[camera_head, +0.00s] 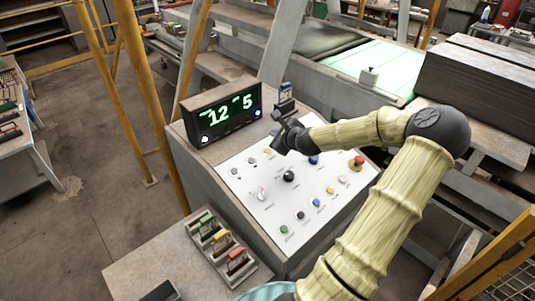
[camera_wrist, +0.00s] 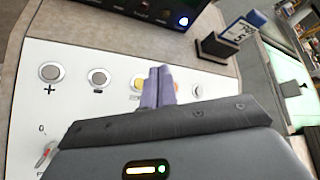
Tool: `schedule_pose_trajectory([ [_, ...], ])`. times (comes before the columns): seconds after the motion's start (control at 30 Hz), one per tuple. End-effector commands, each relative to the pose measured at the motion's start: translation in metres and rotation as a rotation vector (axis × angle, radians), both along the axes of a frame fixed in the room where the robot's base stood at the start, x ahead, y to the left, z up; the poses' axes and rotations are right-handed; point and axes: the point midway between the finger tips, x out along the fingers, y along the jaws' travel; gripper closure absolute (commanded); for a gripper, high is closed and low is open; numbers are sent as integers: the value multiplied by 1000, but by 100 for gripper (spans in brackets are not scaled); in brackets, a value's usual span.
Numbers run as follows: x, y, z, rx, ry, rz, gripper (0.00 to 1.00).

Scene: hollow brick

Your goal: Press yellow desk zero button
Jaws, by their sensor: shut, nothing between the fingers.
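The desk's white control panel (camera_head: 235,195) carries a row of buttons below the display. A yellow button (camera_head: 267,151) sits in that row, just left of my gripper (camera_head: 279,135). In the wrist view, the yellow button (camera_wrist: 136,83) shows to the left of my fingertips (camera_wrist: 158,72), partly hidden by them. A bit of orange-yellow (camera_wrist: 176,87) shows right of the fingers; I cannot tell whether it is another button. My gripper is shut and empty, its fingers together over the row. I cannot tell whether they touch the panel.
Grey plus (camera_wrist: 50,72) and minus (camera_wrist: 98,78) buttons lie to the left. A black display (camera_head: 223,113) reading "12" and "5" stands behind the row, with a small stand (camera_head: 286,100) beside it. A red knob (camera_head: 357,161) and several coloured buttons fill the panel.

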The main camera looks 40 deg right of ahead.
Motion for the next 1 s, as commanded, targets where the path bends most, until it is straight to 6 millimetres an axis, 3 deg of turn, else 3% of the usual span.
schedule_pose_trajectory([
  [0.1,4,0,-20,-1,0,0,100],
  [0.5,17,1,-62,1,0,0,100],
  [1.0,20,2,-68,0,1,1,100],
])
